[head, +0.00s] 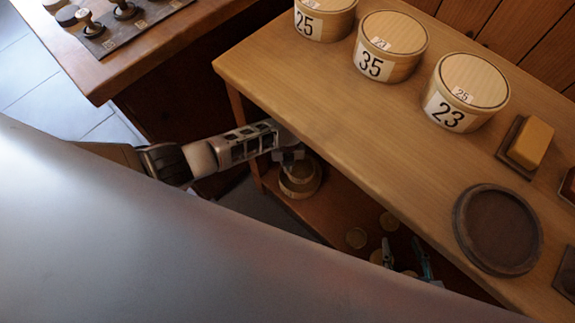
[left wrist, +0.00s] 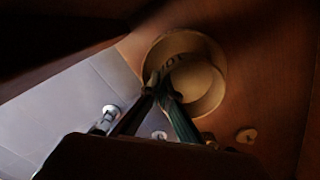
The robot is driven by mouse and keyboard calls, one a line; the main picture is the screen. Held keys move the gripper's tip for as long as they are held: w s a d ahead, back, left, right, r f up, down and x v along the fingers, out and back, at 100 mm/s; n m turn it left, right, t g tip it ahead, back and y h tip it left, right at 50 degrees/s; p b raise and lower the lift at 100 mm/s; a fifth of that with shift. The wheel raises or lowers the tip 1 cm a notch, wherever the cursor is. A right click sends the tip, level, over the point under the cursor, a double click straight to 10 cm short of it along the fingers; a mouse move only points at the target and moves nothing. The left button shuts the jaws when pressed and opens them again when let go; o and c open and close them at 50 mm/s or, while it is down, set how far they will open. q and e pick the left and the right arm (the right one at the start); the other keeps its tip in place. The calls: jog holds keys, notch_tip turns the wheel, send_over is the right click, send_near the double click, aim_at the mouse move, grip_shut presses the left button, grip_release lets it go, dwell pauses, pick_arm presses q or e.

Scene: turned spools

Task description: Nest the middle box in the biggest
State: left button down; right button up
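A round pale wooden box (head: 299,188) stands on the low shelf under the table in the head view. The left wrist view shows a wide round box (left wrist: 213,104) with a smaller round shape (left wrist: 195,84) inside its rim, seen from above. My left gripper (head: 290,159) reaches down over these from the left. In the left wrist view its fingertips (left wrist: 158,83) are close together at the left side of the inner round shape. Whether they pinch its wall is too dark to tell.
Round boxes marked 25 (head: 322,22), 35 (head: 388,62) and 23 (head: 464,104) stand on the table (head: 330,100). A yellow block (head: 531,142) and a dark round tray (head: 500,230) are to the right. Small wooden discs (head: 356,238) lie on the low shelf. The tabletop overhangs the shelf.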

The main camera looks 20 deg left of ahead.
pick_arm(q)
jog(key=shift+f, duration=0.3)
pick_arm(e)
jog(key=shift+s+f, duration=0.2)
jog(key=shift+f, duration=0.1)
pick_arm(q)
jog(key=shift+f, duration=0.15)
pick_arm(e)
jog(key=shift+s+f, duration=0.1)
jog(key=shift+f, duration=0.1)
pick_arm(q)
jog(key=shift+f+b, duration=0.45)
pick_arm(e)
jog(key=shift+s+f, duration=0.15)
jog(key=shift+f, duration=0.1)
dwell(0.4)
pick_arm(q)
jog(key=c, duration=2.2)
grip_release()
jog(key=o, duration=0.4)
